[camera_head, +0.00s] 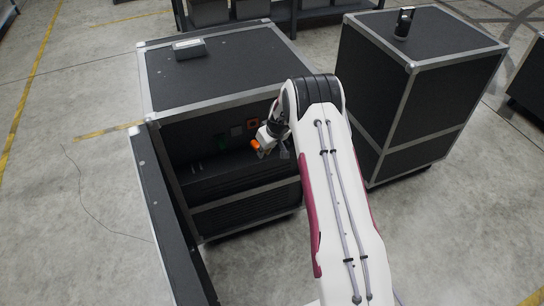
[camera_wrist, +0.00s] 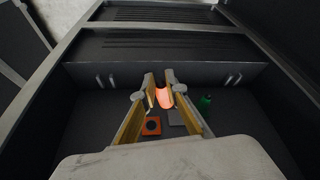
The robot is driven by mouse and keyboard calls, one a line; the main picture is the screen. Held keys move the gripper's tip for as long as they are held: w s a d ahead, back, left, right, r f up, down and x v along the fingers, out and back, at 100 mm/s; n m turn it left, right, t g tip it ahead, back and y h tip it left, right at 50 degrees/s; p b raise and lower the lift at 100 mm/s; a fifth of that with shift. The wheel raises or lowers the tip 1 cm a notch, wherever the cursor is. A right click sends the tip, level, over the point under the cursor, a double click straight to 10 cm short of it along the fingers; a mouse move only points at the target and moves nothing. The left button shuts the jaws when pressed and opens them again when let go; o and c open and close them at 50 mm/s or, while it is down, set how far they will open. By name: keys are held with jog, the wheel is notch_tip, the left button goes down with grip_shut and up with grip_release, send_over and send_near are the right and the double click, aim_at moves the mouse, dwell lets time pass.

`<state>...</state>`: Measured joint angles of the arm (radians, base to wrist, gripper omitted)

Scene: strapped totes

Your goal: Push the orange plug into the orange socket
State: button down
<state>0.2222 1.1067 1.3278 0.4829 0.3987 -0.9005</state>
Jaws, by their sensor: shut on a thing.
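The orange plug (camera_wrist: 166,98) is held between the two fingertips of my gripper (camera_wrist: 160,88) in the wrist view. In the head view the plug (camera_head: 255,144) shows as a small orange spot at my gripper (camera_head: 267,150), in front of the case's open front. The orange socket (camera_wrist: 151,126) is a square plate with a dark round hole on the panel. It also shows in the head view (camera_head: 252,123), above the plug. The plug is apart from the socket. The plug's far end is partly hidden by the fingers.
A grey square plate (camera_wrist: 176,118) and a green piece (camera_wrist: 203,102) are on the panel beside the orange socket. The black case (camera_head: 215,72) has a grey box (camera_head: 189,49) on top. An open door panel (camera_head: 165,215) stands left. Another case (camera_head: 425,45) stands right.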

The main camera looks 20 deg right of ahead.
jog(key=shift+w+r+m, duration=0.3)
jog(key=shift+w+r, duration=0.05)
jog(key=shift+w, duration=0.15)
jog(key=shift+w+d+r+m+h, duration=0.15)
jog(key=shift+d+m+h, duration=0.15)
jog(key=shift+m, duration=0.25)
jog(key=shift+w+d+r+m+h, duration=0.15)
jog(key=shift+d+m+h, duration=0.1)
jog(key=shift+m, duration=0.3)
jog(key=shift+s, duration=0.15)
jog(key=shift+w, duration=0.2)
jog(key=shift+w, duration=2.7)
jog(key=shift+w, duration=0.6)
dwell(0.4)
